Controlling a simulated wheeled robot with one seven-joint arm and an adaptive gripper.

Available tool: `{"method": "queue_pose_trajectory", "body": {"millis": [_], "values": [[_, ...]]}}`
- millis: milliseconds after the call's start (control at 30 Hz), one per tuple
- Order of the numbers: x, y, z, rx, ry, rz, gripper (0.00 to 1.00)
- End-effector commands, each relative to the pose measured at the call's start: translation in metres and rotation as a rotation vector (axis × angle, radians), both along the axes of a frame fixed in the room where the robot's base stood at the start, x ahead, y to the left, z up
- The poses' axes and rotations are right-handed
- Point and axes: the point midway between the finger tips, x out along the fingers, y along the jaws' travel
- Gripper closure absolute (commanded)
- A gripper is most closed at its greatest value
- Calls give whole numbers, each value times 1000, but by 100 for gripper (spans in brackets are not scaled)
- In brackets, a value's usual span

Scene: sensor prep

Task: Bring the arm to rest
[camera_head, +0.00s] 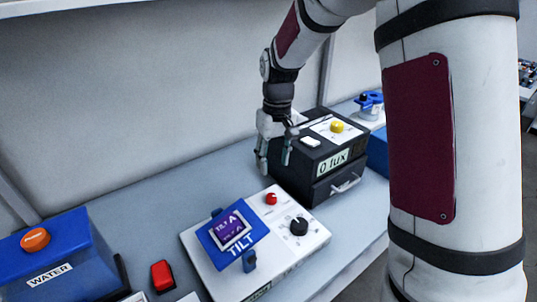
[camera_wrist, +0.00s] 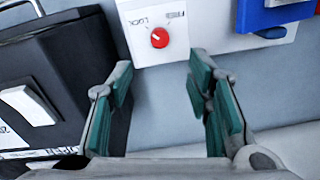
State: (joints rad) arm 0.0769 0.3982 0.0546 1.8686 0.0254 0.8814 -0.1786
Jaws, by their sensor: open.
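My gripper (camera_head: 274,155) hangs from my bent arm beside the left side of a black box with a "0 lux" display (camera_head: 331,162). In the wrist view my gripper (camera_wrist: 160,90) is open, with green-padded fingers spread apart and nothing between them. Beyond the fingertips is the red knob (camera_wrist: 160,37) on the white tilt panel (camera_wrist: 140,12). The black box also shows at the left of the wrist view (camera_wrist: 75,75), close to the left finger. Part of my arm covers the right of the head view.
The white panel (camera_head: 275,262) carries a blue TILT display (camera_head: 232,232), a red knob (camera_head: 271,198) and a black knob (camera_head: 299,226). A blue WATER box (camera_head: 60,255) and a red switch (camera_head: 162,276) are at left. Bare bench (camera_head: 150,205) lies behind.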

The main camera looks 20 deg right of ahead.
Motion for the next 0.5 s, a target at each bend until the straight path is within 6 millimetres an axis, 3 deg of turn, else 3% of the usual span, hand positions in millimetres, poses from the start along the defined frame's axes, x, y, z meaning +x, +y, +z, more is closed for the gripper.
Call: {"method": "queue_pose_trajectory", "body": {"millis": [233,367,500], "values": [[-5,0,10,-3,-13,-3,54],[-24,1,40,-12,-54,-12,54],[-57,2,79,-24,-115,-30,54]]}}
